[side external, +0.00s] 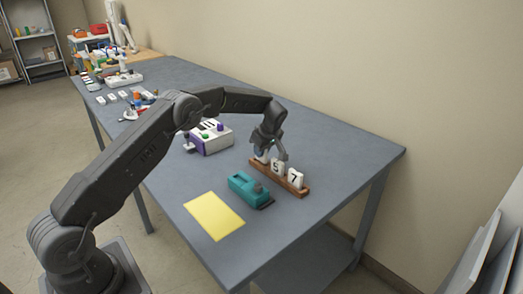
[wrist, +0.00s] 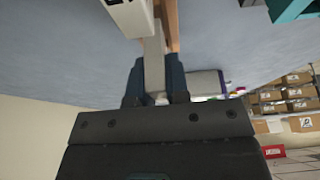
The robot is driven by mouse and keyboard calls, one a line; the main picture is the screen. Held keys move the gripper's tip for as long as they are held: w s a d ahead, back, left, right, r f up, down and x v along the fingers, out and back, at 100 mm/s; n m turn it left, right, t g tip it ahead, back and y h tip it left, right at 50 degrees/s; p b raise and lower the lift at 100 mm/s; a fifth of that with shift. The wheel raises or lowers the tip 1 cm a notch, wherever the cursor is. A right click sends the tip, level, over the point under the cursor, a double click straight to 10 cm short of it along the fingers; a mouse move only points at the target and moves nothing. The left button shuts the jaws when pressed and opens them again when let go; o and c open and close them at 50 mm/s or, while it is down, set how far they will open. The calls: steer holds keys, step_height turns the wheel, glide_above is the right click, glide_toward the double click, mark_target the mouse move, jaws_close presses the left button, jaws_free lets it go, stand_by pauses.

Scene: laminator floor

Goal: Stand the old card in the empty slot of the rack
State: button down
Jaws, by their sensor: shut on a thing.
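The wooden rack (side external: 287,189) stands on the grey table, with white cards marked 5 (side external: 277,167) and 7 (side external: 295,178) upright in it. My gripper (side external: 265,151) is over the rack's left end, beside the 5 card. In the wrist view my gripper (wrist: 155,83) is shut on a pale card (wrist: 154,58), seen nearly edge-on between the fingers. The held card is at the rack (wrist: 173,22) and appears upright; its face is hidden. I cannot tell whether its foot is inside a slot. Another white card (wrist: 129,16) stands close to it.
A teal device (side external: 249,190) lies just in front of the rack, with a yellow sheet (side external: 214,215) nearer the table's front edge. A white and purple box with buttons (side external: 208,138) stands left of the rack. The table's right end is clear.

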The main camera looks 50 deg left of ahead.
steer(key=shift+f, duration=0.95)
stand_by(1.6)
steer(key=c, duration=0.7)
jaws_free()
stand_by(0.4)
steer(key=shift+r, duration=3.8)
